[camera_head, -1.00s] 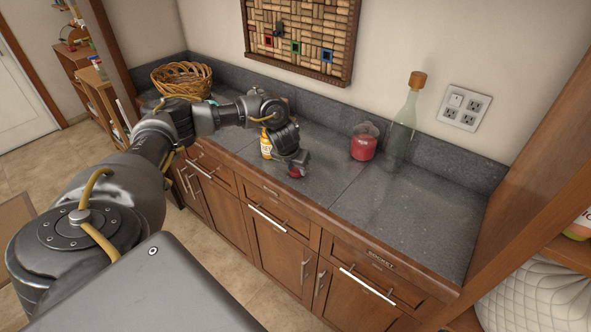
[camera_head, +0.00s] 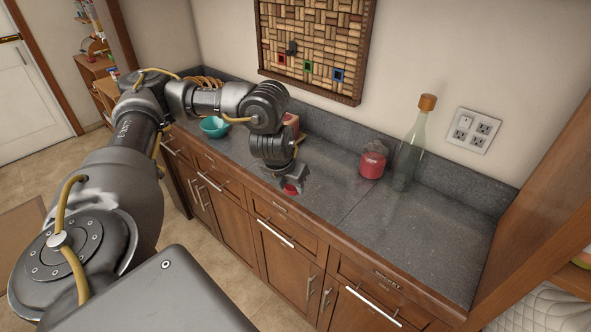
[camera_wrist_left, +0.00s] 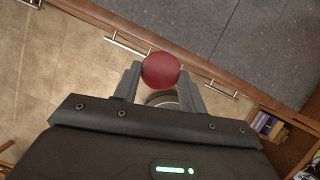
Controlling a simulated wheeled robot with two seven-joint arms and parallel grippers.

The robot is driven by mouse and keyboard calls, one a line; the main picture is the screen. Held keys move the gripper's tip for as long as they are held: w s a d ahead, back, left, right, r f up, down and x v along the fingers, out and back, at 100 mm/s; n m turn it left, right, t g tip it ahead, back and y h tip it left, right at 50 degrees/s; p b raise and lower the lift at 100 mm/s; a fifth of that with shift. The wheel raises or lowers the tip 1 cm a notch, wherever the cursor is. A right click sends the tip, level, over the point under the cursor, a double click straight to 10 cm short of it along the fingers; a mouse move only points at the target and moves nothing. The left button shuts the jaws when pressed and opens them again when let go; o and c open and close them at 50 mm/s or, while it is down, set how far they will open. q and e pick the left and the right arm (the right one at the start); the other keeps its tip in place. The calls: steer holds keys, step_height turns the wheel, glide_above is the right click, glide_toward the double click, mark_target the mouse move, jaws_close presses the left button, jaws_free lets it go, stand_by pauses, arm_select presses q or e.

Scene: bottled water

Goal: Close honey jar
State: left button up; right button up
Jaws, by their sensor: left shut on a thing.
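My left gripper (camera_head: 293,181) hangs above the counter's front edge, shut on a round red lid (camera_wrist_left: 160,70). In the left wrist view the lid sits between the two fingertips. A grey rounded part shows just below it, and I cannot tell what it is. The lid also shows as a small red patch under the gripper in the head view (camera_head: 291,189). I cannot pick out the honey jar now; the yellow bottle seen earlier on the counter is hidden, likely behind my left arm. My right gripper is not in view.
A red jar (camera_head: 373,161) and a tall corked glass bottle (camera_head: 412,145) stand at the back right of the counter (camera_head: 420,225). A teal bowl (camera_head: 214,127) and a red box (camera_head: 291,121) are further left. The counter's front right is clear.

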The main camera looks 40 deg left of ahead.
arm_select(q)
steer(key=shift+s+d+r, duration=0.15)
steer(key=shift+s, duration=0.25)
steer(key=shift+s+d+f+n, duration=0.1)
steer(key=shift+d+f+n, duration=0.3)
steer(key=shift+f+n, duration=0.1)
steer(key=s+d+f+n+g+b, duration=0.1)
steer(key=s+d+f+n+g, duration=0.2)
steer(key=n, duration=0.7)
steer(key=s+d+f+n+g+b, duration=0.2)
steer(key=s+d+f+n+g, duration=0.1)
steer(key=d+f+n, duration=0.5)
steer(key=s+d+f+n+g+h+b, duration=0.1)
steer(key=s+d+f+n+g, duration=0.2)
steer(key=n, duration=1.1)
steer(key=shift+s+d+f+b, duration=0.35)
steer(key=shift+s+d+f, duration=0.4)
steer(key=shift+d+f, duration=0.65)
steer(key=shift+d, duration=0.1)
